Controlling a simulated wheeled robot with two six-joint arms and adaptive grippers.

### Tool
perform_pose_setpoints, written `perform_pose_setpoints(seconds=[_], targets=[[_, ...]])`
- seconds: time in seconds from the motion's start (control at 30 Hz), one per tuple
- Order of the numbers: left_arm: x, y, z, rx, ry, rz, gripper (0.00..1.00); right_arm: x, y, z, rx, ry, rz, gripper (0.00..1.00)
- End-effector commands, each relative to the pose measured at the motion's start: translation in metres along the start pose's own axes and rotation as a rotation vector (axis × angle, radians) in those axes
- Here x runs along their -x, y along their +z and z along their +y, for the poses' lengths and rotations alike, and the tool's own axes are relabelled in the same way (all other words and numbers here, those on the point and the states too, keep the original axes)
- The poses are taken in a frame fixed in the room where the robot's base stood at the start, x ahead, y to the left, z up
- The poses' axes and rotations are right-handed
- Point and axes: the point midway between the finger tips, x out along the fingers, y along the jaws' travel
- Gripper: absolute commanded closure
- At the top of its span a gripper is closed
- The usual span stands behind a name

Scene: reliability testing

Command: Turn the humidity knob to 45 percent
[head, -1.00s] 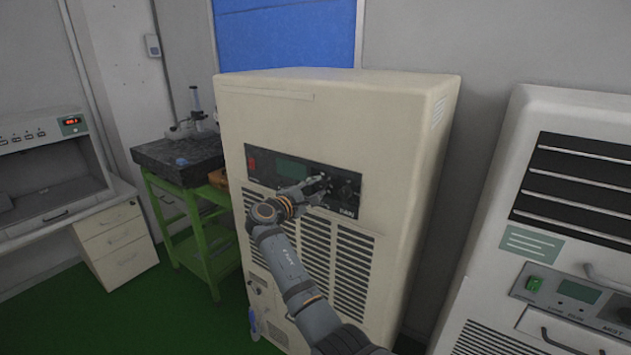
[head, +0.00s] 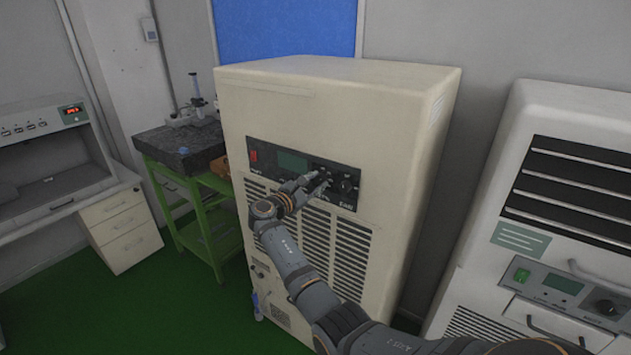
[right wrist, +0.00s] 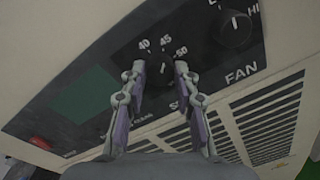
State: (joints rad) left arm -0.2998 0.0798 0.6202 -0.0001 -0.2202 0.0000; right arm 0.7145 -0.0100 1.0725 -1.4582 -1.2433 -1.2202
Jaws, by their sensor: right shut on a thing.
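The beige cabinet (head: 400,130) has a black control panel (head: 263,175) with a green display (head: 293,162). My right gripper (head: 321,181) is at the panel, left of the fan knob (head: 347,187). In the right wrist view, the fingers (right wrist: 160,70) are shut on the sides of a dark knob (right wrist: 161,78) on the panel. Labels 40, 45 and 50 are printed above it. A small white mark near its top appears to point toward 45, slightly blurred. In the head view the gripper mostly hides this knob. The left gripper is not in view.
Vent slats (head: 340,250) lie below the panel. A white unit (head: 570,170) stands at right, and a green stand (head: 200,215) at left.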

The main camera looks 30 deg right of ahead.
Motion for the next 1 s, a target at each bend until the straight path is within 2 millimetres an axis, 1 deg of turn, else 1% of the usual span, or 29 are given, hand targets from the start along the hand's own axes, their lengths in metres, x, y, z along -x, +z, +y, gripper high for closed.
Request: perform_pose_setpoints(seconds=[0.4, 0.43, 0.57, 0.6, 0.87, 0.93, 1.0], targets=[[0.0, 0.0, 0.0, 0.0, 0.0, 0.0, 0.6, 0.001, -0.002, -0.001, 0.008, -0.002, 0.003, 1.0], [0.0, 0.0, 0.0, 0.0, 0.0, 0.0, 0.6, 0.001, -0.002, -0.001, 0.008, -0.002, 0.003, 0.67], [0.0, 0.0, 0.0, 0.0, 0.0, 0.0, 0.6, 0.0, -0.002, -0.001, 0.007, -0.001, 0.002, 0.5], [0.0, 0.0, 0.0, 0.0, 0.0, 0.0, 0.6, 0.0, -0.001, -0.001, 0.007, -0.001, 0.002, 0.47], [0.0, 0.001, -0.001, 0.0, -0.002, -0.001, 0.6, 0.001, -0.001, 0.0, 0.006, -0.001, 0.001, 0.47], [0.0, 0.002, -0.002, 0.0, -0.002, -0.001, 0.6, 0.005, -0.001, 0.0, 0.005, 0.0, 0.002, 0.47], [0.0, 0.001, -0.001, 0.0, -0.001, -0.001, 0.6, 0.015, -0.001, 0.0, 0.005, 0.0, 0.002, 0.47]])
